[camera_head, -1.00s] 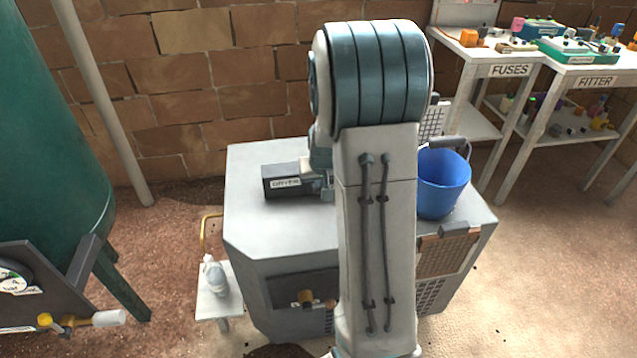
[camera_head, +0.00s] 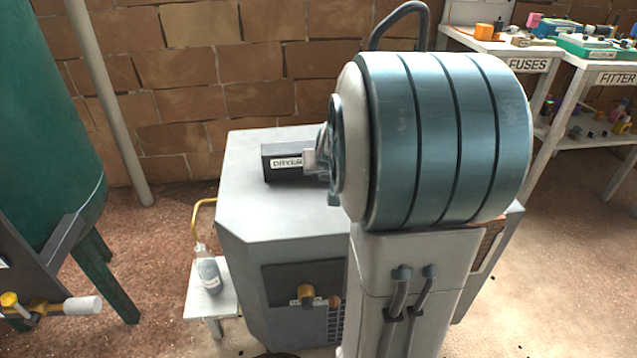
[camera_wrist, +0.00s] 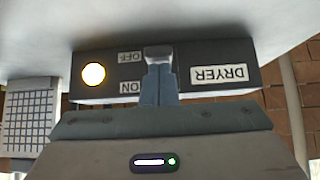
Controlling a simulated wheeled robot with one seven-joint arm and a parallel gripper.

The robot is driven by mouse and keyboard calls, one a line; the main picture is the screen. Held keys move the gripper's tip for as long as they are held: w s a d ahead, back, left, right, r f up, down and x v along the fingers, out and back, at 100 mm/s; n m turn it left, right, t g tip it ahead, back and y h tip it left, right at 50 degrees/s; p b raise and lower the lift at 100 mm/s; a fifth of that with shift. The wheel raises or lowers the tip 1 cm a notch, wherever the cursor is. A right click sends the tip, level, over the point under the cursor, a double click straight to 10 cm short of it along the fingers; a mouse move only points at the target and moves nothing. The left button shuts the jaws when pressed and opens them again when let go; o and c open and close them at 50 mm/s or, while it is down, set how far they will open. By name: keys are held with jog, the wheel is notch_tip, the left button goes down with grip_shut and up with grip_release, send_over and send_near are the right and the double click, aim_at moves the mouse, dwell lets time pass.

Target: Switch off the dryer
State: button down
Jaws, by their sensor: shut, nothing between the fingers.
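The dryer's dark control box (camera_head: 268,170) sits on the big grey cabinet, with a white DRYER label facing the head camera. In the wrist view the box (camera_wrist: 205,60) shows upside down, with OFF and ON labels and a lit yellow lamp (camera_wrist: 93,74). My gripper (camera_wrist: 160,70) is shut and empty in front of the box, beside the two labels. A light grey piece (camera_wrist: 158,52) shows at its tip; I cannot tell whether it is the switch lever or a fingertip. The switch's position is unclear.
The cabinet (camera_head: 250,215) has a lower panel with an orange knob (camera_head: 306,293). A small white stand (camera_head: 195,304) holds a bottle (camera_head: 208,272). A green tank (camera_head: 50,110) stands left, and the FUSES and FITTER tables stand back right. A brick wall is behind.

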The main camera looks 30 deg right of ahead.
jog(key=shift+s+a+f+t+h+b, duration=0.15)
jog(key=shift+f+t+b, duration=0.3)
jog(key=shift+b, duration=0.9)
jog(key=shift+s+f+t+h+b, duration=0.15)
jog(key=shift+f+t+b, duration=0.25)
jog(key=shift+b, duration=0.95)
jog(key=shift+r+p, duration=0.35)
jog(key=shift+p, duration=0.1)
jog(key=shift+r, duration=0.1)
jog(key=shift+r+p, duration=0.7)
jog(key=shift+p, duration=0.05)
